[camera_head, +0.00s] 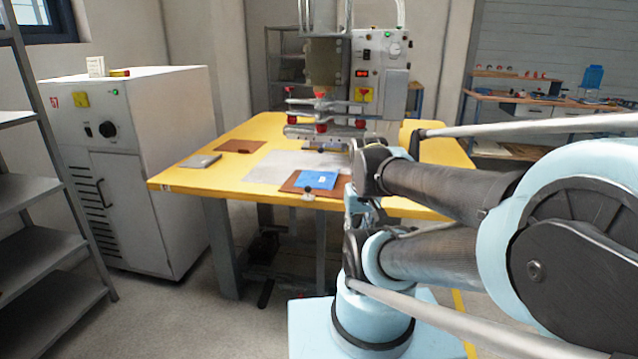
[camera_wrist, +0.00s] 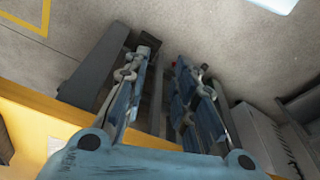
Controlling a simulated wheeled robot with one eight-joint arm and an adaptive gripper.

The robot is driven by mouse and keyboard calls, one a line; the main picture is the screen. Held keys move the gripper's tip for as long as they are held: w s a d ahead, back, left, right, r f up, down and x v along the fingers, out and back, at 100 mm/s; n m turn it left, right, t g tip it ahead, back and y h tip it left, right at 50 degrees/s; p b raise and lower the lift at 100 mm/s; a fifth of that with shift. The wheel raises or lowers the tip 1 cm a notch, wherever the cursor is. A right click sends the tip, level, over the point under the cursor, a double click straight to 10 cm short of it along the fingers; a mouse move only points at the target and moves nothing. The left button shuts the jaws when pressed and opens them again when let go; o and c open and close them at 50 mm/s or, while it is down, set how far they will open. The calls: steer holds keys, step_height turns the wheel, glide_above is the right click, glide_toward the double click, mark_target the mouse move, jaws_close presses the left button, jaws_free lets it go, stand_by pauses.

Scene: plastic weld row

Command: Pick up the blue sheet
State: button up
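The blue sheet (camera_head: 314,179) lies flat on a brown sheet (camera_head: 291,185) near the front edge of the yellow table (camera_head: 180,181). A small light mark shows on the blue sheet. In the wrist view my gripper (camera_wrist: 162,62) has its two fingers apart with nothing between them. It points toward the grey floor past the yellow table edge. The blue sheet does not show in the wrist view. In the head view my arm stands just right of the blue sheet, and I cannot make out the gripper's fingers there.
A welding machine (camera_head: 381,84) with red knobs stands at the back of the table. A white cabinet (camera_head: 150,180) stands left of the table, with grey shelves (camera_head: 38,250) nearer.

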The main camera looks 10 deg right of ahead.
steer(key=shift+o, duration=0.2)
step_height(320, 180, up, 2)
steer(key=shift+r, duration=0.15)
steer(key=w+r+m+g, duration=0.1)
steer(key=w+r, duration=0.7)
steer(key=w, duration=0.3)
steer(key=w+r+m+g, duration=0.1)
steer(key=w+r+m, duration=0.1)
steer(key=w+r, duration=0.7)
steer(key=w, duration=1.3)
steer(key=shift+m, duration=0.3)
steer(key=f, duration=1.1)
steer(key=shift+w+f, duration=0.2)
steer(key=shift+f, duration=0.15)
steer(key=f, duration=0.4)
steer(key=shift+w+a, duration=0.25)
steer(key=shift+w, duration=0.15)
steer(key=shift+f, duration=0.7)
